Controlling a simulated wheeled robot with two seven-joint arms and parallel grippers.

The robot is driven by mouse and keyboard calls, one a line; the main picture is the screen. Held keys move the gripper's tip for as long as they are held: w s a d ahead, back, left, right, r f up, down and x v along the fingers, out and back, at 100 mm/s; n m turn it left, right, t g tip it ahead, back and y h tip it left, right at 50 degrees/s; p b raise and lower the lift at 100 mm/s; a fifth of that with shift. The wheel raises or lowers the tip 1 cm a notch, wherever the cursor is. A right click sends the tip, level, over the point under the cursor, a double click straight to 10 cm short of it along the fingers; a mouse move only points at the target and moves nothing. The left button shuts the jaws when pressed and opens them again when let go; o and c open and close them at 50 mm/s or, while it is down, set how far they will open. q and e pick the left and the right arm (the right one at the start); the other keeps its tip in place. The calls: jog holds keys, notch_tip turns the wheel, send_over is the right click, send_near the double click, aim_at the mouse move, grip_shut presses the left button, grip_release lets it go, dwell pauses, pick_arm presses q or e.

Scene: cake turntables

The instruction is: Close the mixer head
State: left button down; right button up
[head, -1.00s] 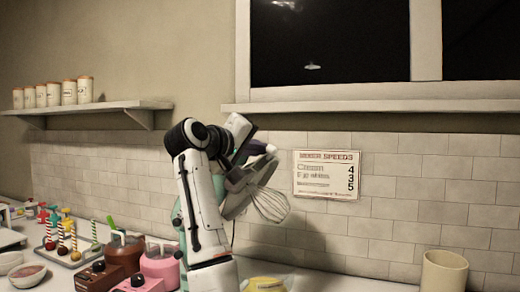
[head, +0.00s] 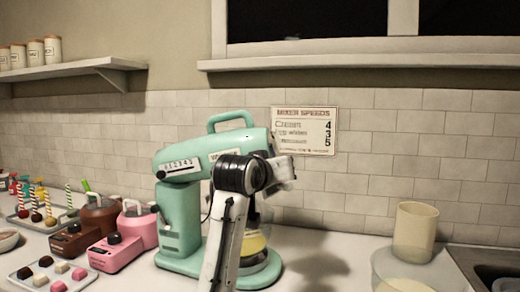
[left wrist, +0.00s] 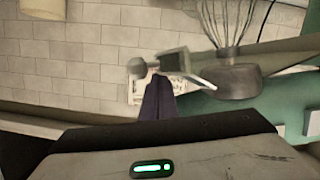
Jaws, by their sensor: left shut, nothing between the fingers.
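The mint-green mixer (head: 180,220) stands on the counter. Its head (head: 200,155) is low over the bowl and slopes slightly up toward the right. The glass bowl (head: 254,243) with yellow contents is partly hidden by my left arm. My left gripper (head: 285,172) is at the front end of the head; its fingertips are hard to make out there. The whisk (left wrist: 228,25) and green head are to the right. My right gripper is not in view.
A pink small mixer (head: 135,228) and brown ones (head: 80,240) stand left of the mixer, with a tray of sweets (head: 28,272) in front. A beige canister (head: 415,232) and a clear bowl (head: 385,268) stand to the right. A speed sign (head: 304,130) is on the wall.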

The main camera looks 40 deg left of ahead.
pick_arm(q)
notch_tip(320, 180, down, 8)
jog(key=m+y+b, duration=0.1)
jog(key=m, duration=0.1)
jog(key=shift+d+f, duration=0.25)
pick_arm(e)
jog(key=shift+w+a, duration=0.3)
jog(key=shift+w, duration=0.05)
